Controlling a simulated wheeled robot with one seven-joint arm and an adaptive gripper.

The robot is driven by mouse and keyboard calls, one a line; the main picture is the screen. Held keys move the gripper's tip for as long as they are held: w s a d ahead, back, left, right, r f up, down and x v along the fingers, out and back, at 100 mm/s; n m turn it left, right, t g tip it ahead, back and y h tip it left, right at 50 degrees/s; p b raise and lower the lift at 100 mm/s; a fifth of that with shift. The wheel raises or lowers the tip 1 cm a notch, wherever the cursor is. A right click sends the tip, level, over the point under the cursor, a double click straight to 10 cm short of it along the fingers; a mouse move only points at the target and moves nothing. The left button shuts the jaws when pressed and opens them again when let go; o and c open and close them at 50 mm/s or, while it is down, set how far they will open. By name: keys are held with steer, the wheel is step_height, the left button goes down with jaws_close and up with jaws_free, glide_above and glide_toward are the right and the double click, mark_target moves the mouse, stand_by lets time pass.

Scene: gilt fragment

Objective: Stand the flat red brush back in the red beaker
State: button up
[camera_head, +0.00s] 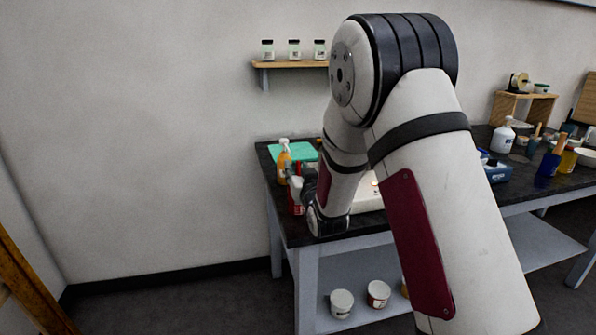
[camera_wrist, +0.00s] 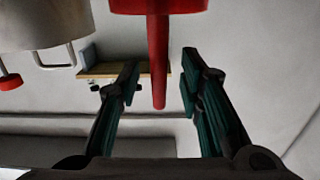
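In the wrist view a slim red handle (camera_wrist: 158,70) lies in line with the gap between the fingers of my gripper (camera_wrist: 161,62). The fingers are open, with space on both sides of the handle; I cannot tell how deep between them it is. A wider red piece (camera_wrist: 158,5) meets the handle at the top edge and is cut off. I cannot tell if it is the flat brush's head or the red beaker. In the head view a small red and white thing (camera_head: 296,208) stands at the bench's left front, beside my gripper, which my arm partly hides.
An orange spray bottle (camera_head: 284,165) and a teal mat (camera_head: 293,151) are close by on the dark bench. A grey vessel with a wire handle (camera_wrist: 45,22) is at the wrist view's upper left. A wall shelf (camera_head: 290,64) holds small jars. Bottles and pots crowd the right.

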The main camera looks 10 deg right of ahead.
steer(key=s, duration=1)
steer(key=shift+p, duration=0.3)
steer(key=s+r+g+p, duration=0.4)
steer(key=s+r+g, duration=0.2)
steer(key=s+r, duration=0.4)
steer(key=s+r+g+p, duration=0.2)
steer(key=s+g, duration=0.1)
steer(key=s, duration=1.3)
steer(key=s+r+g+p, duration=0.3)
steer(key=s+g, duration=0.1)
steer(key=s, duration=1.3)
steer(key=shift+d+r+g, duration=0.15)
steer(key=shift+g, duration=0.15)
steer(key=shift+d, duration=0.15)
